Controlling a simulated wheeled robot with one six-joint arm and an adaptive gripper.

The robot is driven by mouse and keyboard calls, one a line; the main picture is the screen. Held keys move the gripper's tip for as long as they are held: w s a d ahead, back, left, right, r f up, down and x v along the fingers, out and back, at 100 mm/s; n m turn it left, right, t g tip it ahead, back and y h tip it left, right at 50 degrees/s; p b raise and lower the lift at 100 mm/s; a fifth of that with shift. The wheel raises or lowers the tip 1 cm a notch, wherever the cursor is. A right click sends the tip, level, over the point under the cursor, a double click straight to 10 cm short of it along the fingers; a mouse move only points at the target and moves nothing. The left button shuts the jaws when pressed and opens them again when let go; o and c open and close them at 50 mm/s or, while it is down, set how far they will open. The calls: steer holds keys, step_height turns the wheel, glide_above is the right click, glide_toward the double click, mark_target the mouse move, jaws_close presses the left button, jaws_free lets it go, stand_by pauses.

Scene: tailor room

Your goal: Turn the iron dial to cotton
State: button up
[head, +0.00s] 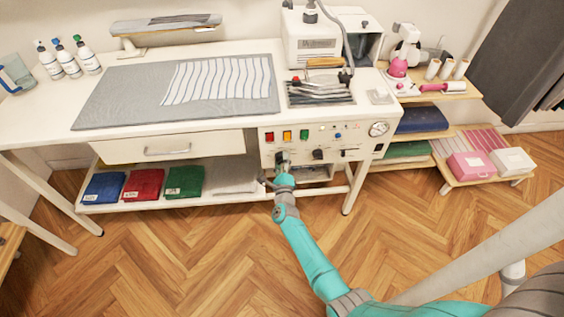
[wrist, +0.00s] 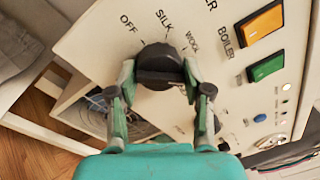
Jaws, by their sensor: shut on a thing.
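The iron dial (wrist: 159,55) is a round black knob with a raised grip bar on the white control panel (wrist: 100,45). The labels OFF, SILK and WOOL run around its upper side in the wrist view; the cotton mark cannot be read. My gripper (wrist: 159,74) is shut on the dial, one finger on each side of its bar. The bar lies roughly level in the wrist view; I cannot tell which label it points to. In the head view my gripper (head: 282,168) is at the left knob of the panel and partly hides it.
Orange and green BOILER buttons (wrist: 262,22) sit right of the dial. A second black knob (head: 318,154) and a gauge (head: 379,128) are further right on the panel. The iron (head: 318,88) rests above it. A drawer (head: 170,147) is left; floor in front is clear.

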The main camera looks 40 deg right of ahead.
steer(key=shift+f, duration=0.15)
stand_by(0.4)
steer(key=o, duration=1)
steer(key=shift+o, duration=0.6)
steer(key=v, duration=1.2)
